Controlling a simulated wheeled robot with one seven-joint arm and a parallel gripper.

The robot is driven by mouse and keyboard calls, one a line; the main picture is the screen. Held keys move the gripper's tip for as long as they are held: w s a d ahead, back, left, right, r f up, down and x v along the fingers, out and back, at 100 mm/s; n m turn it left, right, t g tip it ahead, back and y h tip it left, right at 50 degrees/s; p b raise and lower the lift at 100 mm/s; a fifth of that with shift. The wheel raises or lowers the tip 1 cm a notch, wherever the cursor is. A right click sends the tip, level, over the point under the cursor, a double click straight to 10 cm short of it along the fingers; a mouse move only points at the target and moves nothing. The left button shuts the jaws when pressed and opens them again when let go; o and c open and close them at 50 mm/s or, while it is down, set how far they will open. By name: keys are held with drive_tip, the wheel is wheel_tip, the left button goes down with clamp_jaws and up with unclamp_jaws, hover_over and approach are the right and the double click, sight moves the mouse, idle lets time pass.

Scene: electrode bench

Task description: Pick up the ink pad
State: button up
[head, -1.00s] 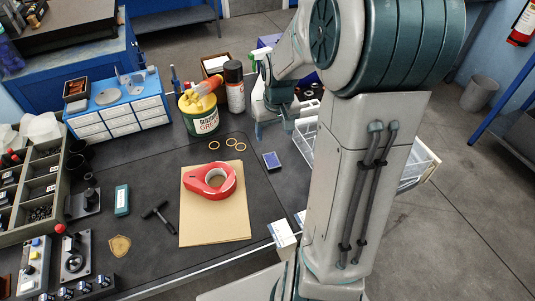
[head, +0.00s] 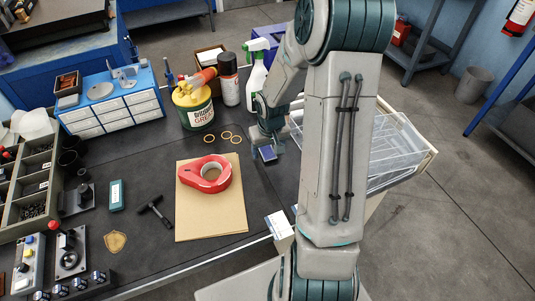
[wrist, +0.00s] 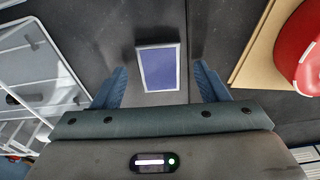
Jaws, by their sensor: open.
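The ink pad (head: 267,153) is a small flat blue-violet rectangle with a pale rim, lying on the dark bench mat. In the wrist view the ink pad (wrist: 160,68) lies just ahead of my fingertips, roughly centred between them. My gripper (wrist: 160,85) is open and empty, with one blue finger on each side of the pad's line. In the head view my gripper (head: 267,146) is low over the bench at the pad's far edge and hides part of that edge. I cannot tell the exact height above the mat.
A red tape dispenser (head: 222,179) lies on brown card (head: 215,221) to the left of the pad. Several rings (head: 225,135), a grease tin (head: 196,112) and a spray bottle (head: 257,70) are behind. Bare mat surrounds the pad.

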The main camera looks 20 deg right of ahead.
drive_tip(key=shift+f, duration=0.3)
drive_tip(key=c, duration=1.1)
drive_tip(key=shift+r, duration=0.15)
